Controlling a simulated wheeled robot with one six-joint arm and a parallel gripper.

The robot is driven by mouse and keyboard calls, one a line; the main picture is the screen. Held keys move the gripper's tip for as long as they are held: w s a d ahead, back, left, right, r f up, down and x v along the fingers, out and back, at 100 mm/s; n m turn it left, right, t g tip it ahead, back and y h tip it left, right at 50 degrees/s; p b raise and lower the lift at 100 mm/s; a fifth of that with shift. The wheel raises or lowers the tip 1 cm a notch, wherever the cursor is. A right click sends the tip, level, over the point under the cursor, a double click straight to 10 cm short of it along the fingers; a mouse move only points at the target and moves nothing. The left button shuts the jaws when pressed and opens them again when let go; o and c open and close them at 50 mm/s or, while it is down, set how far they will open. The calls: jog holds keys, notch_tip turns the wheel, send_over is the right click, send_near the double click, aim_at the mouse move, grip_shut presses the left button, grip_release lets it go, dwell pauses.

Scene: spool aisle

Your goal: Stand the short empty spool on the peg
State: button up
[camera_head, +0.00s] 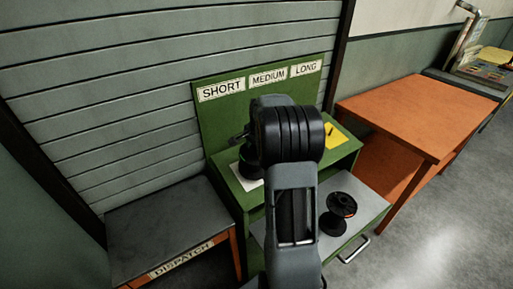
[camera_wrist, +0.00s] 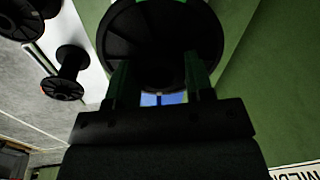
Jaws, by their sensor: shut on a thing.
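My gripper (camera_head: 241,139) is over the left part of the green stand's top (camera_head: 347,152), below the SHORT label (camera_head: 221,89). It is shut on a black spool (camera_head: 248,172). In the wrist view the held spool's wide dark flange (camera_wrist: 165,38) fills the top middle, with my gripper's two fingers (camera_wrist: 158,84) at its near side. Its core is in shadow, so I cannot tell its length or whether it is empty. A white card (camera_head: 243,184) lies around or under the spool. No peg can be made out; my arm and the spool hide that area.
A yellow note (camera_head: 337,137) lies on the stand's right. A dark DISPATCH bench (camera_head: 160,225) is left, an orange table (camera_head: 425,110) right.

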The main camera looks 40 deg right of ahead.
jog(key=shift+w+f+b, duration=0.2)
jog(key=shift+f+b, duration=0.4)
jog(key=shift+f, duration=0.45)
jog(key=o, duration=1.4)
jog(key=shift+o, duration=0.2)
notch_tip(320, 180, up, 14)
jog(key=s, duration=0.2)
jog(key=shift+s+f, duration=0.2)
